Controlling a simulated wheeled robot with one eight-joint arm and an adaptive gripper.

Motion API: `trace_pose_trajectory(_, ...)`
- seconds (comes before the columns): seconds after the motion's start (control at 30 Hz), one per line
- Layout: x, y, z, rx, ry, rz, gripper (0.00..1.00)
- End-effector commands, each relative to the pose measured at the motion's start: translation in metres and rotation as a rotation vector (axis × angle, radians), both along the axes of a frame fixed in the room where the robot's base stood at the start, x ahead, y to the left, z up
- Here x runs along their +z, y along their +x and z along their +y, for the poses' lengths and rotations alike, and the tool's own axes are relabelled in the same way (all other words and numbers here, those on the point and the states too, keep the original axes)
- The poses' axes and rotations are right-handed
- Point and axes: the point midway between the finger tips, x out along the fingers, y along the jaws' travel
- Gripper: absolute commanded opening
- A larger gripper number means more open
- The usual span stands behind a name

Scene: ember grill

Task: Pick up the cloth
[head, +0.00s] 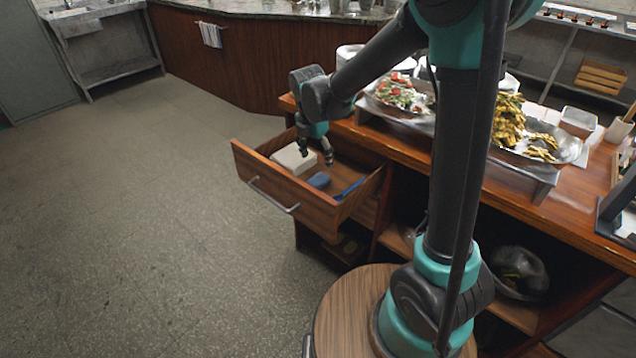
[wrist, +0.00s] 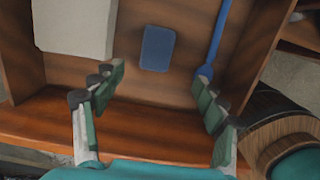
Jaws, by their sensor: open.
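A pale, thick rectangular item that looks like a folded cloth (head: 294,158) lies at the left side of the open drawer (head: 318,217). The cloth also shows at the upper left of the wrist view (wrist: 75,27). My gripper (head: 317,158) is open and empty over the drawer, to the right of the cloth in the head view. In the wrist view my gripper (wrist: 157,98) has its two fingers spread wide, with the cloth beyond the left finger. I cannot tell the exact height of the fingers above the drawer floor.
A small blue block (wrist: 157,48), perhaps a sponge, and a blue long-handled utensil (wrist: 216,45) lie in the drawer. The wooden counter (head: 575,215) above holds food trays. A white towel (head: 210,35) hangs on the far counter. The floor left of the drawer is clear.

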Motion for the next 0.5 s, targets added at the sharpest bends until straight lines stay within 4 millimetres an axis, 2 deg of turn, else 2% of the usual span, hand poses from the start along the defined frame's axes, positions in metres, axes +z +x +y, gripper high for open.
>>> trace_pose_trajectory(0.1, -0.021, 0.003, -0.002, -0.001, 0.000, 0.000, 0.72)
trace_pose_trajectory(0.2, -0.033, 0.004, -0.003, -0.001, 0.000, 0.000, 0.72)
trace_pose_trajectory(0.5, -0.052, 0.009, -0.003, -0.001, 0.000, 0.000, 0.72)
